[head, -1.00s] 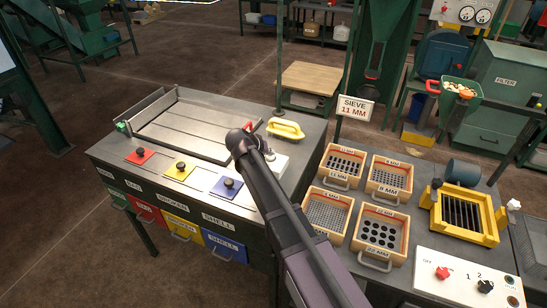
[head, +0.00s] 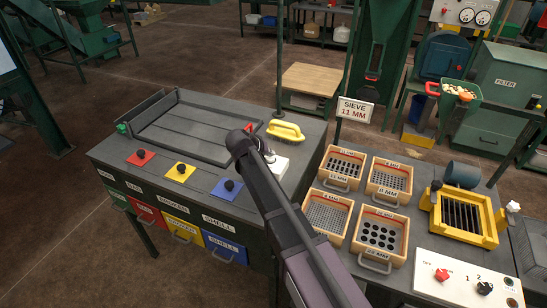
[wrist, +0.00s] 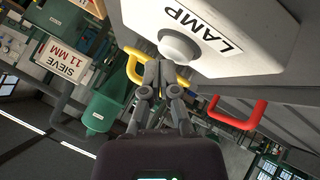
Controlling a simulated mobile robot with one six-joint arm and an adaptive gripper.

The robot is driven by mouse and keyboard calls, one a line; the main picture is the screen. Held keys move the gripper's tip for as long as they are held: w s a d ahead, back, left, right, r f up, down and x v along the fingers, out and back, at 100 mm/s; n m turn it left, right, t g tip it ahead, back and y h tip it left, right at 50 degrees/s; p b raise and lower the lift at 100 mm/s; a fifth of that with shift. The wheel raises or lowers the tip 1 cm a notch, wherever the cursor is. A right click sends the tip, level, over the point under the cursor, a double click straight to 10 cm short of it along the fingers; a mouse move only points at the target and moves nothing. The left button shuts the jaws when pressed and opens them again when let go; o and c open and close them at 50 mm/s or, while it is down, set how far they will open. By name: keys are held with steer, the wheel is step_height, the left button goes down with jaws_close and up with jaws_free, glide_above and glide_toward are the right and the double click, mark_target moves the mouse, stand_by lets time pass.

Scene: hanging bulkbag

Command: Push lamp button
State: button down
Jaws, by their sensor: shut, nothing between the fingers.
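The lamp button (wrist: 180,46) is a round white knob on a white box labelled LAMP (wrist: 240,38) in the wrist view. My gripper (wrist: 164,66) is shut and empty. Its fingertips overlap the near edge of the button in the wrist view; whether they touch it I cannot tell. In the head view the white lamp box (head: 279,167) sits at the right end of the dark sorting bench (head: 190,160).
A yellow handle (head: 285,131) stands just behind the lamp box, and a red handle (wrist: 238,115) shows in the wrist view. Wooden sieves (head: 379,236) stand right.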

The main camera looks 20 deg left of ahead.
mark_target(271, 158)
steer(key=shift+r, duration=0.15)
step_height(271, 158, up, 6)
steer(key=p, duration=0.6)
stand_by(0.7)
steer(key=shift+d+f, duration=0.2)
steer(key=shift+d, duration=0.1)
steer(key=d+f+m+g, duration=0.1)
steer(key=d+f+g, duration=0.15)
steer(key=d, duration=1.15)
steer(key=s+d+f+m+g+y, duration=0.1)
steer(key=s+d, duration=0.4)
steer(key=d, duration=0.5)
steer(key=s+d+f+m+g+y, duration=0.1)
steer(key=s+d+g, duration=0.2)
steer(key=s+d, duration=0.3)
steer(key=s+d+f+m+g+y, duration=0.1)
steer(key=s+d, duration=0.4)
steer(key=d, duration=0.9)
steer(key=shift+s+g+y, duration=0.2)
steer(key=shift+g+y, duration=0.1)
steer(key=shift+g, duration=0.15)
